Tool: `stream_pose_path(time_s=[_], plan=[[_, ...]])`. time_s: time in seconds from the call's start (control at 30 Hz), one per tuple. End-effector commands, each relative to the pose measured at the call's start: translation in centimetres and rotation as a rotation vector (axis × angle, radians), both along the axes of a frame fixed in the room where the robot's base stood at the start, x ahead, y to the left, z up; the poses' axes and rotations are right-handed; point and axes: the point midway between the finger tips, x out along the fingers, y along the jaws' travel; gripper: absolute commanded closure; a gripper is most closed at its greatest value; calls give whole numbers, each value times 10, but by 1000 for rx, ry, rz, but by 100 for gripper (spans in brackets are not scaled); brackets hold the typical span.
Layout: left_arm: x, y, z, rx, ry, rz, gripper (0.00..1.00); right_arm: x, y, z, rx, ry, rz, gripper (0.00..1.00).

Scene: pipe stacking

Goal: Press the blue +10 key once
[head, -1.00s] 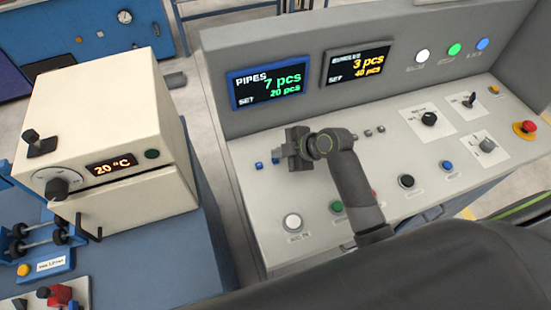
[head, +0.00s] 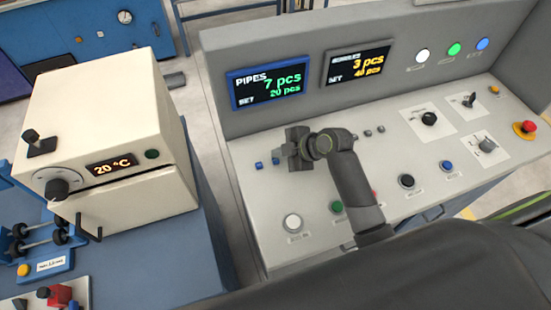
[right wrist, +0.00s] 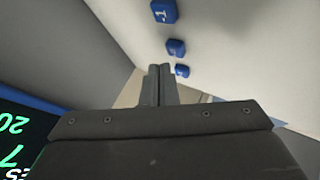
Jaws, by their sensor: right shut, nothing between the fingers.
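I cannot read which is +10, nor tell whether the fingers touch a key. My left gripper is out of view.
The PIPES display (head: 268,86) reads 7 pcs, set 20 pcs; a second display (head: 357,63) reads 3 pcs. Grey keys (head: 373,131) lie right of the gripper. White (head: 292,222) and green (head: 336,207) buttons sit in front. A cream oven (head: 110,130) stands left, across a gap.

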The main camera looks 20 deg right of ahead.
Motion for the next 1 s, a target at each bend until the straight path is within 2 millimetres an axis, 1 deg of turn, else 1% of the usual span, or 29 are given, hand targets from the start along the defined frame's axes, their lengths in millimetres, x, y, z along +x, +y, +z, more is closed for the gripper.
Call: stream_pose_path(time_s=[0.37,1.0], plan=[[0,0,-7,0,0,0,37,0,0,-9,0,0,0,100],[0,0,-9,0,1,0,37,0,0,-12,0,0,0,100]])
